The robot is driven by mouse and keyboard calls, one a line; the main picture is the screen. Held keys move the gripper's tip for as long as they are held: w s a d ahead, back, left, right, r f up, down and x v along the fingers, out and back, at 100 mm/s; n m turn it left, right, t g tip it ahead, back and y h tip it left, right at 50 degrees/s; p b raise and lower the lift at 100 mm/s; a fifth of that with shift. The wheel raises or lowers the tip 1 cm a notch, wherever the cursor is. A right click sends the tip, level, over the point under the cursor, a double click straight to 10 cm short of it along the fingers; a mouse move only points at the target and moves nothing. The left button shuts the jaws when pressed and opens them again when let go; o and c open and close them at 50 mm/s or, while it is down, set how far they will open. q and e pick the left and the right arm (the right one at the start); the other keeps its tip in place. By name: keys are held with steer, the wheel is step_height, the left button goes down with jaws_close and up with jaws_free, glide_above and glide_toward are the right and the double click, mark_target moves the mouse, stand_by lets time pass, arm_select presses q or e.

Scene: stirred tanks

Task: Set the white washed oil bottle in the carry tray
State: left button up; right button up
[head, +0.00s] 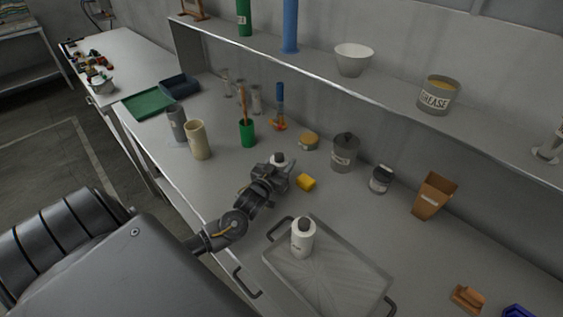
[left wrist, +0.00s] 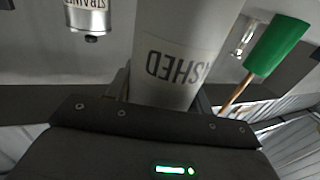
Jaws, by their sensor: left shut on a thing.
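The white washed oil bottle (left wrist: 180,25) stands between the fingers of my left gripper (left wrist: 163,97) in the left wrist view, with part of a label reading "SHED" upside down. In the head view its top (head: 279,159) shows behind my left gripper (head: 284,171), which is shut on it and hides its lower part. I cannot tell if the bottle touches the bench. The grey carry tray (head: 335,288) lies nearer on the bench, right of the gripper. Another white bottle (head: 302,240) with a dark cap stands upright in its far left part. My right gripper is not in view.
A yellow block (head: 306,183) lies just right of the gripper. A green cup (head: 247,133), a low tan-lidded jar (head: 308,141) and a grey lidded can (head: 344,155) stand behind. The shelf edge (head: 300,75) runs above. The tray's right part is clear.

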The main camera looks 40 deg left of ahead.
arm_select(q)
steer(key=shift+f, duration=0.1)
steer(key=o, duration=1.2)
steer(key=s+d+b, duration=0.2)
steer(key=s, duration=1)
steer(key=shift+r+b, duration=0.25)
steer(key=shift+b, duration=0.15)
